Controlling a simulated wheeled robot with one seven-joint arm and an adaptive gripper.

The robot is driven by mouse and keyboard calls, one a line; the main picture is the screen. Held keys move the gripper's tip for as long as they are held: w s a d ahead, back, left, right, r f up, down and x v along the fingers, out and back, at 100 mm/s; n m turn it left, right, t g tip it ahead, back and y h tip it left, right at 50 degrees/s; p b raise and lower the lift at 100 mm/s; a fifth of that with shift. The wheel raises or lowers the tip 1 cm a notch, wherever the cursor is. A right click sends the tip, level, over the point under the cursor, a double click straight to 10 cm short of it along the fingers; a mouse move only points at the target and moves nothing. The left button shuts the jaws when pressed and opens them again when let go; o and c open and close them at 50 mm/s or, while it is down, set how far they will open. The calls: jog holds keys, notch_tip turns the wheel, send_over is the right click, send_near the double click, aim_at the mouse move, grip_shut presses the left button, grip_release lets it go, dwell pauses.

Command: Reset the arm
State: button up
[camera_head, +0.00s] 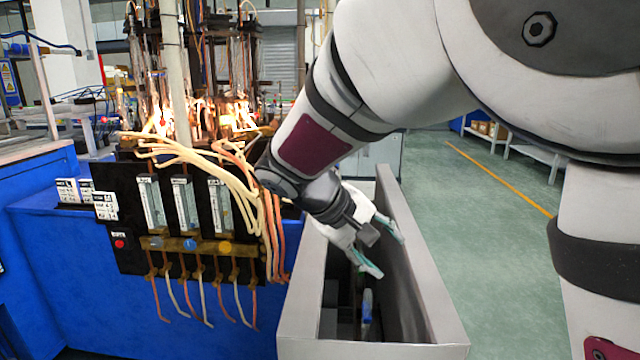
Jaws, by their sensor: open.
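My arm reaches in from the upper right and bends down to the middle of the view. My gripper (384,252) is open, its two teal-tipped fingers apart with nothing seen between them. It hangs tilted down over the opening of a grey metal bin (440,312). A slim light-blue and white item (366,308) stands inside the bin, below the fingers and apart from them. The bin's floor is dark and partly hidden.
Left of the bin stands a blue machine (60,262) with a black gauge panel (128,208), loose hoses (250,190) and lit flames (238,116) above. The hoses hang close to my forearm. Green floor (480,220) is clear at right; shelves (540,152) stand far back.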

jog(key=s+d+g+b, duration=0.1)
jog(key=s+d, duration=0.1)
jog(key=s, duration=0.1)
jog(key=s+d+f+m+y+b, duration=0.1)
jog(key=s+d, duration=0.2)
jog(key=s+d+f+m+g+y+b, duration=0.1)
jog(key=s+d, duration=0.1)
jog(key=s, duration=0.1)
jog(key=shift+s+d+f+g, duration=0.1)
jog(key=shift+s+d+g, duration=0.15)
jog(key=shift+d+g, duration=0.1)
jog(key=s+f+m+y+b, duration=0.25)
jog(key=s+f+b, duration=0.2)
jog(key=s, duration=0.75)
jog(key=s+f+m+y+b, duration=0.1)
jog(key=s+f+y+b, duration=0.4)
jog(key=s, duration=0.8)
notch_tip(320, 180, up, 33)
jog(key=d+t+h+p, duration=0.1)
jog(key=t+p, duration=0.2)
jog(key=p, duration=3)
jog(key=shift+h+p, duration=0.3)
jog(key=shift+h, duration=0.05)
jog(key=shift+d+f+n, duration=0.1)
jog(key=shift+f+n, duration=0.05)
jog(key=shift+n, duration=0.1)
